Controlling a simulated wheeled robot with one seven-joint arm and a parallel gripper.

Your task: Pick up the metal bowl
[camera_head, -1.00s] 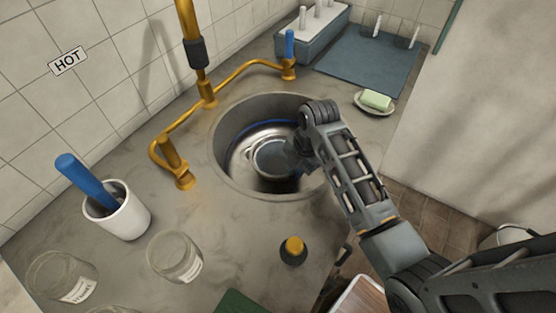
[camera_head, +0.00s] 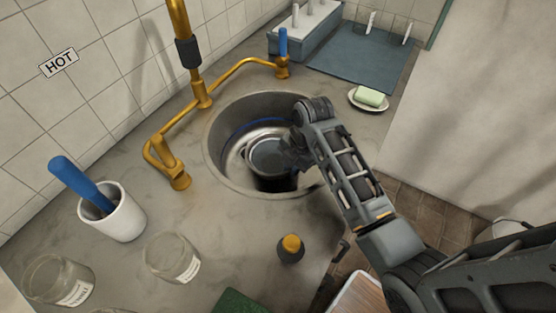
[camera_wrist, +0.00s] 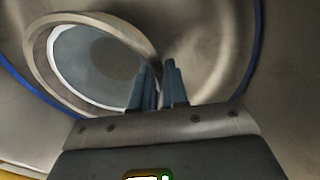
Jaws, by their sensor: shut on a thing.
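The metal bowl (camera_head: 266,158) is inside the round sink (camera_head: 213,160), its grey inside facing up. In the wrist view the bowl (camera_wrist: 95,68) shows as a round metal rim with a blue-grey inside, at the upper left. My gripper (camera_wrist: 160,80) reaches down into the sink from the right and is shut on the bowl's near rim, which runs between its two dark fingers. In the head view my wrist hides the fingertips and the bowl's right side. A dark patch shows just below the bowl, and I cannot tell its height above the sink bottom.
Brass taps (camera_head: 203,95) stand behind the sink. A white cup (camera_head: 113,215) with a blue-handled tool, glass jars (camera_head: 172,258) and a dark bottle (camera_head: 290,248) stand in front and left. A soap dish (camera_head: 368,99) lies to the right.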

